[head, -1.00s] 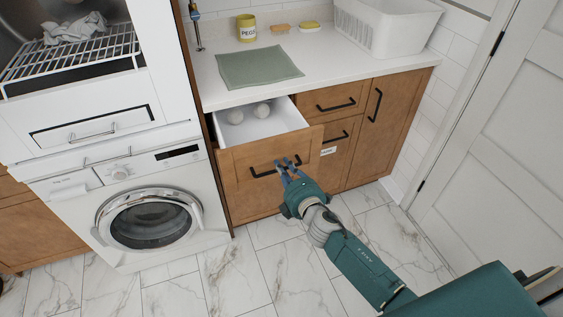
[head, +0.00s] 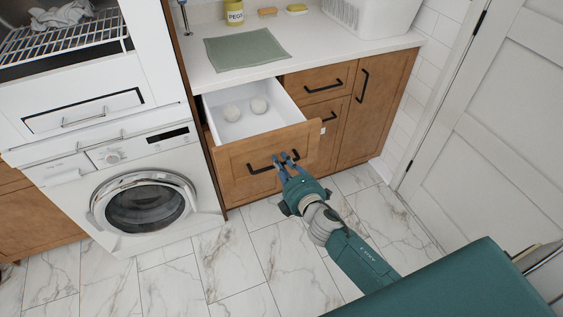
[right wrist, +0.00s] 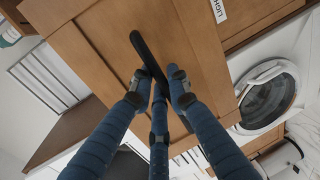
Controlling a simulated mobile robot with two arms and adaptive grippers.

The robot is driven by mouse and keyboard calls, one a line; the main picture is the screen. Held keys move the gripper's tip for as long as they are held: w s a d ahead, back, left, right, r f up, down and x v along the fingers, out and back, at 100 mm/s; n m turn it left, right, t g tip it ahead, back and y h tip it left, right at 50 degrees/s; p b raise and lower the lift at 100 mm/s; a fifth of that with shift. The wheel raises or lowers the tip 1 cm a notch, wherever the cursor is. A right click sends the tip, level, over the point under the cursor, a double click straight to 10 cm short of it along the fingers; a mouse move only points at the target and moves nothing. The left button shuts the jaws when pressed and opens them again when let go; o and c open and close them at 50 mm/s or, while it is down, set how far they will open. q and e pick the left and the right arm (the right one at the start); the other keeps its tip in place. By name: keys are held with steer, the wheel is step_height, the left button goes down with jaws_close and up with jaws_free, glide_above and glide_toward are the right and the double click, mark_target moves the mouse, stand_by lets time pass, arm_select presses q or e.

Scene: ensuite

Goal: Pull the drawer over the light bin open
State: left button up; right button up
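My right gripper (head: 287,161) is at the right part of this handle. In the right wrist view, the blue fingers (right wrist: 158,88) close around the black handle (right wrist: 140,48), one on each side and one below. My left gripper is not in view.
A washing machine (head: 140,205) stands left of the drawer. Closed cabinet fronts (head: 375,110) are to its right, and a white door (head: 490,130) is further right. The counter (head: 300,60) holds a green cloth (head: 245,49). Marble floor (head: 235,260) in front is clear.

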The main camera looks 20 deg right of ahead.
steer(key=shift+o, duration=1.3)
steer(key=v, duration=1.2)
steer(key=shift+f, duration=0.1)
steer(key=s+d+f+m+g, duration=0.1)
steer(key=s+f+m+g, duration=0.4)
steer(key=f, duration=1)
steer(key=s+d+f+m+g, duration=0.15)
steer(key=s+f, duration=0.45)
steer(key=f, duration=0.8)
steer(key=s+f+m+g, duration=0.2)
steer(key=s+f, duration=0.4)
steer(key=s, duration=0.4)
steer(key=s+a+f+m+g, duration=0.1)
steer(key=s+f+m+g, duration=0.2)
steer(key=s+f, duration=0.4)
steer(key=s+f+m+g, duration=0.3)
steer(key=s+f, duration=0.3)
steer(key=s, duration=0.8)
steer(key=shift+a+f+m+h, duration=0.3)
steer(key=shift+m, duration=0.45)
